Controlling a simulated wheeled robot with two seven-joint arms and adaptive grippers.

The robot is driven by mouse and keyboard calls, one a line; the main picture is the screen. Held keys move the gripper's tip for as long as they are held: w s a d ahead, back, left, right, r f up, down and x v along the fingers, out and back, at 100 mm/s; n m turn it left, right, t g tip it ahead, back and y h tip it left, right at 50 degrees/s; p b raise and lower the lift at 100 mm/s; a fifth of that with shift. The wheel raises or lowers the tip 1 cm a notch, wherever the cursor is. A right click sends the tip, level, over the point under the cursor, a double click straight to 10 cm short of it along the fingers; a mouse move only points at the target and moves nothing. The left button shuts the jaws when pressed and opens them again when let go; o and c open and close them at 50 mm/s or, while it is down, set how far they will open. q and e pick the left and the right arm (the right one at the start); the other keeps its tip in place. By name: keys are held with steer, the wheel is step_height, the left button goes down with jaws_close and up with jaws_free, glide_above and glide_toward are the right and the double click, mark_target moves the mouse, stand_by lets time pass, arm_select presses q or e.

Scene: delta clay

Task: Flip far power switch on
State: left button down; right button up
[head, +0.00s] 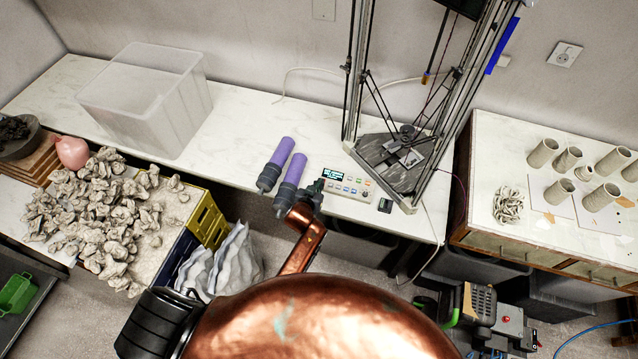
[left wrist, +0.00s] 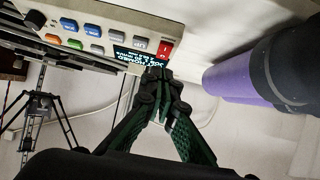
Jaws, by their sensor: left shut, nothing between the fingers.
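A pale control box (head: 347,187) with a lit display and rows of coloured buttons lies on the white bench at the foot of the tall printer frame. In the left wrist view, a red rocker switch (left wrist: 166,48) with a white mark sits at the box's end, beside the display (left wrist: 136,58). I cannot tell its on or off position. My left gripper (head: 318,186) is at the box's left end, and its fingers (left wrist: 156,74) are shut and empty. The fingertips are close to the switch and display edge; contact is unclear. My right gripper is not in view.
Two purple cylinders with dark ends (head: 283,165) lie just left of the box; one shows close by in the left wrist view (left wrist: 235,80). The printer frame (head: 390,160) rises behind the box. A clear bin (head: 150,100) stands farther left, with open bench between.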

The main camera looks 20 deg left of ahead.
arm_select(q)
steer(key=p+v, duration=0.2)
steer(key=v, duration=0.9)
steer(key=shift+s, duration=0.35)
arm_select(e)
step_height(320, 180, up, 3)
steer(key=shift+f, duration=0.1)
arm_select(q)
steer(key=shift+d+f, duration=0.1)
